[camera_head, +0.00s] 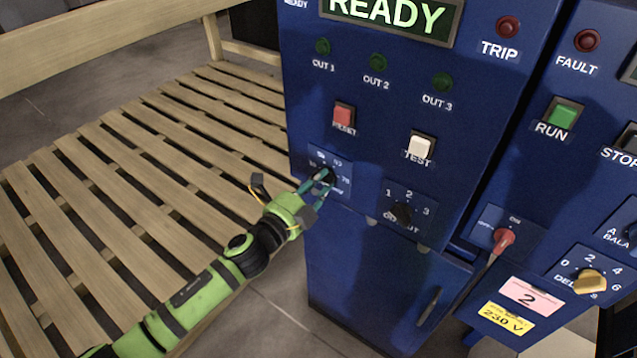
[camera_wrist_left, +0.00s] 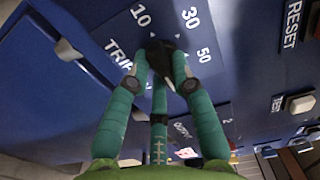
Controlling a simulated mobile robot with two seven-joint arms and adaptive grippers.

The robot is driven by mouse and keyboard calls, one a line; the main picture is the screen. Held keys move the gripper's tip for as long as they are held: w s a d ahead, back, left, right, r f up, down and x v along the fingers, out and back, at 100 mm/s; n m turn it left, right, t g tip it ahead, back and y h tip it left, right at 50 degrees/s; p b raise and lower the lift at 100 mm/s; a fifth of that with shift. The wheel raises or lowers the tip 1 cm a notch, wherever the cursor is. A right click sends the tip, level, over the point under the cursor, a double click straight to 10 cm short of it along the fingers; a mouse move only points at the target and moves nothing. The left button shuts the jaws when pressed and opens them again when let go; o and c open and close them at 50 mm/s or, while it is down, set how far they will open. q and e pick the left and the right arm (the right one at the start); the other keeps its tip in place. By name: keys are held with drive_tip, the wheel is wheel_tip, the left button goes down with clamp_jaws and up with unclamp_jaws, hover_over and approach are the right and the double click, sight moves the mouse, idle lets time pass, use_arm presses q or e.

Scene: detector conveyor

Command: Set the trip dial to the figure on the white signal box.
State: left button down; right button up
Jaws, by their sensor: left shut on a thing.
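The trip dial is a small black knob (camera_wrist_left: 160,50) on the blue cabinet front, with the figures 10, 30 and 50 readable around it in the left wrist view. In the head view its plate (camera_head: 341,167) is low on the left of the cabinet, partly covered by the fingers. My left gripper (camera_head: 318,186) is shut on the knob, with its green fingers around it (camera_wrist_left: 160,75). Where the knob points is hidden by the fingers. I cannot make out a white signal box in either view. My right gripper is not in view.
A red RESET button (camera_head: 343,115), a white TEST button (camera_head: 421,145) and an output selector (camera_head: 402,213) are near the dial. A lit READY display (camera_head: 390,15) is above. A wooden slatted pallet (camera_head: 120,190) stands left. A second panel with a red lever (camera_head: 503,238) is right.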

use_arm(q)
drive_tip(key=shift+w+r, duration=0.1)
drive_tip(key=shift+r, duration=0.1)
idle(0.3)
drive_tip(key=c, duration=1.1)
unclamp_jaws()
drive_tip(key=shift+o, duration=0.2)
drive_tip(key=shift+f, duration=0.1)
drive_tip(key=v, duration=1.2)
